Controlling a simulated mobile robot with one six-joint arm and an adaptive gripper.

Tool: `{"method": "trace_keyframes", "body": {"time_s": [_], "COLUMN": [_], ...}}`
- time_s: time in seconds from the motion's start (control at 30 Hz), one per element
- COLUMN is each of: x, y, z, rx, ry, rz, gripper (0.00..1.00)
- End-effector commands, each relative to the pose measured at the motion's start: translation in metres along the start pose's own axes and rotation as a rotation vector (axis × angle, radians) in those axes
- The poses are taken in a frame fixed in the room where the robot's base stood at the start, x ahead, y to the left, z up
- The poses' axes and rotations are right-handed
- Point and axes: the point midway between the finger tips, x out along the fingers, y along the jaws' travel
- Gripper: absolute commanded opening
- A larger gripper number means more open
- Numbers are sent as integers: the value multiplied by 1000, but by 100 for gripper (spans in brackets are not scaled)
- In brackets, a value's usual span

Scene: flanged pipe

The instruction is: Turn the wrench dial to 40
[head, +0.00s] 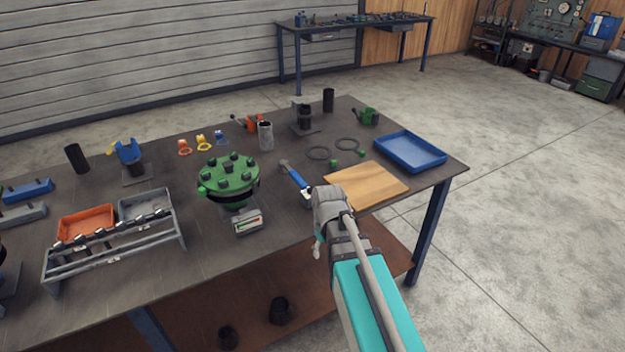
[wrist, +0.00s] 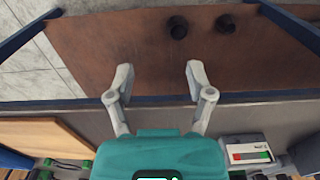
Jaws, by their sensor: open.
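A wrench with a blue handle (head: 297,180) lies on the workbench in the head view, between the green flange and the wooden board. Its near end is partly hidden by my arm, and its dial cannot be made out. I cannot pick the wrench out in the wrist view. My gripper (wrist: 158,75) is open and empty in the wrist view, with its fingers apart over the front edge of the bench and the lower shelf. In the head view my arm reaches in from the lower right, and the gripper is near the wrench's near end, apart from it.
The green bolted flange (head: 228,178) stands left of the wrench. A small grey box with a red and green strip (head: 248,222) is in front of it. The wooden board (head: 367,187) and blue tray (head: 410,152) are right. A socket rack (head: 115,240) stands left.

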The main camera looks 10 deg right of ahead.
Motion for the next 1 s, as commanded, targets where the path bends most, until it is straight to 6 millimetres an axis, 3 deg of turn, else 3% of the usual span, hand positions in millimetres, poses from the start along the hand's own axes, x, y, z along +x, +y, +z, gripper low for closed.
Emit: {"method": "trace_keyframes", "body": {"time_s": [0.03, 0.7, 1.0], "x": [-20, -150, -179], "y": [6, 58, 71], "z": [-19, -180, -219], "rx": [-58, -935, -1179], "ry": [0, 0, 0], "rz": [0, 1, 1], "gripper": [68, 68, 68]}}
